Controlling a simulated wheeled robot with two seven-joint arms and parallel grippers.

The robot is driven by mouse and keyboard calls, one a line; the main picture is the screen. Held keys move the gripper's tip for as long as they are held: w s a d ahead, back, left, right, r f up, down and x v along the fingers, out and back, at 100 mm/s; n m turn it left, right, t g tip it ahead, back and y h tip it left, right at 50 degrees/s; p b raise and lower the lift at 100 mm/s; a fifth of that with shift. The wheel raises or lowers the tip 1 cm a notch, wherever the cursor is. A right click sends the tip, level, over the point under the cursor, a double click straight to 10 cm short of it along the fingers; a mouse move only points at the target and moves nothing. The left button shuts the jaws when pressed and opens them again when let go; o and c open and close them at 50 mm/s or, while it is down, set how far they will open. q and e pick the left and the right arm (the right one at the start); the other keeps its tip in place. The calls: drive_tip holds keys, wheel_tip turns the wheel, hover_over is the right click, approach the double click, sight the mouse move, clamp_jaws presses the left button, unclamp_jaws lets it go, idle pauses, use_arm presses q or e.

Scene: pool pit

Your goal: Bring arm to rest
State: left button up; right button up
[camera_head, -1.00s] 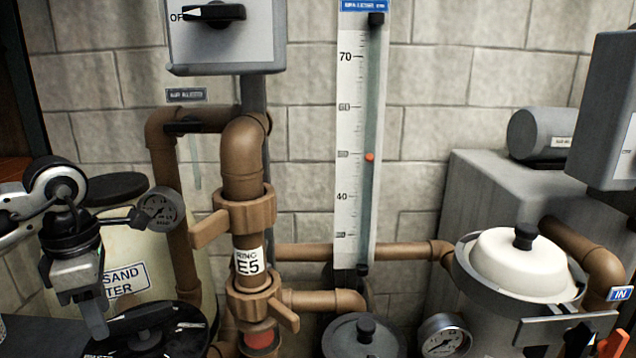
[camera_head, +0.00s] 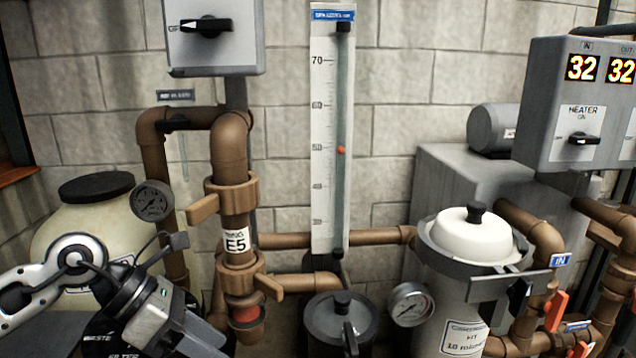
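My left arm comes in from the lower left, bent at a joint, with its wrist and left gripper (camera_head: 200,340) low in the picture beside the brown pipes. The fingers are cut off or hidden at the bottom edge, so their opening does not show. The gripper end lies in front of the cream sand filter tank (camera_head: 60,225) and left of the vertical pipe with the E5 tag (camera_head: 235,241). My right gripper is not in the picture.
A pressure gauge (camera_head: 153,201) is close above the arm. Pipe unions with handles (camera_head: 238,200), a flow meter (camera_head: 330,140), a lidded pump pot (camera_head: 340,325), a white-lidded filter (camera_head: 474,232) and a heater box (camera_head: 575,110) reading 32 crowd the space. A switch box (camera_head: 215,45) hangs above.

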use_arm(q)
drive_tip(key=s+d+r+n+t+h, duration=0.1)
drive_tip(key=d+r+n+t+h, duration=0.3)
drive_tip(key=d+r+n+h, duration=0.45)
drive_tip(key=w+a+n+t+y, duration=0.2)
drive_tip(key=n+t+y, duration=0.1)
drive_tip(key=n+t, duration=0.5)
drive_tip(key=w+a+n+t+y, duration=0.2)
drive_tip(key=a+n+t+y, duration=0.3)
drive_tip(key=n, duration=0.6)
drive_tip(key=a+f+n+y, duration=0.4)
drive_tip(key=f+n+y, duration=0.4)
drive_tip(key=f+n, duration=0.15)
drive_tip(key=s+a+f+n+g+y, duration=0.1)
drive_tip(key=s+a+f+n+g, duration=0.2)
drive_tip(key=s+f+n+g, duration=1)
drive_tip(key=s+d+f+m+t+h, duration=0.2)
drive_tip(key=d+f+m+t, duration=0.2)
drive_tip(key=f, duration=0.7)
drive_tip(key=shift+s+d+f+m+t+h, duration=0.35)
drive_tip(key=shift+d+t, duration=0.35)
drive_tip(key=shift+d, duration=0.45)
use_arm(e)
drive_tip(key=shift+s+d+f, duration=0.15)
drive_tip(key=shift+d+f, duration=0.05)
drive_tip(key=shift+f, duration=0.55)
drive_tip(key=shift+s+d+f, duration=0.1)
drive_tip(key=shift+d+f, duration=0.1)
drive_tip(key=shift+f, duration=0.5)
